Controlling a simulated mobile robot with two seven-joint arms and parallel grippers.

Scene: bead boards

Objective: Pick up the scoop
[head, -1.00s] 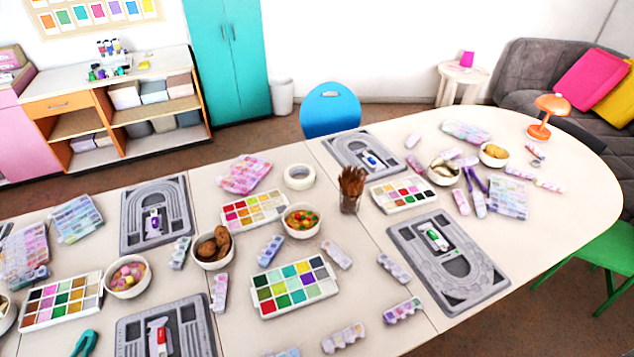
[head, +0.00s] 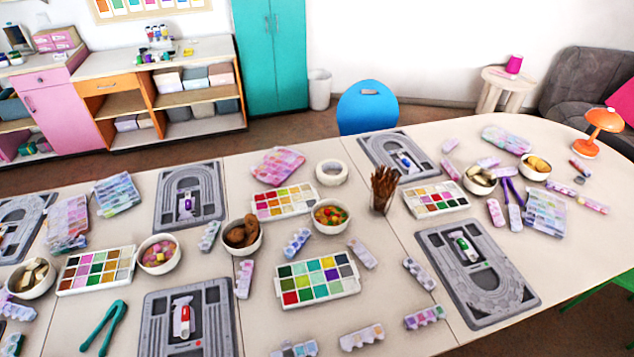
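No gripper of mine is in the head view. I cannot make out for sure which thing is the scoop. Small tools lie on the grey bead boards: a red and white one (head: 184,318) on the front board (head: 155,335), a purple one (head: 186,204) on the board behind it (head: 169,213), a green one (head: 465,247) on the right board (head: 500,300), and a blue one (head: 406,161) on the far board (head: 380,146). They are too small to tell their kind. Teal tongs (head: 110,325) lie open-legged at the front left.
Bead trays (head: 320,291), white bowls (head: 333,228), a tape roll (head: 331,172) and a jar of brown sticks (head: 380,205) crowd the table. A blue chair (head: 368,105) stands behind it. The table's right end (head: 600,240) is largely clear.

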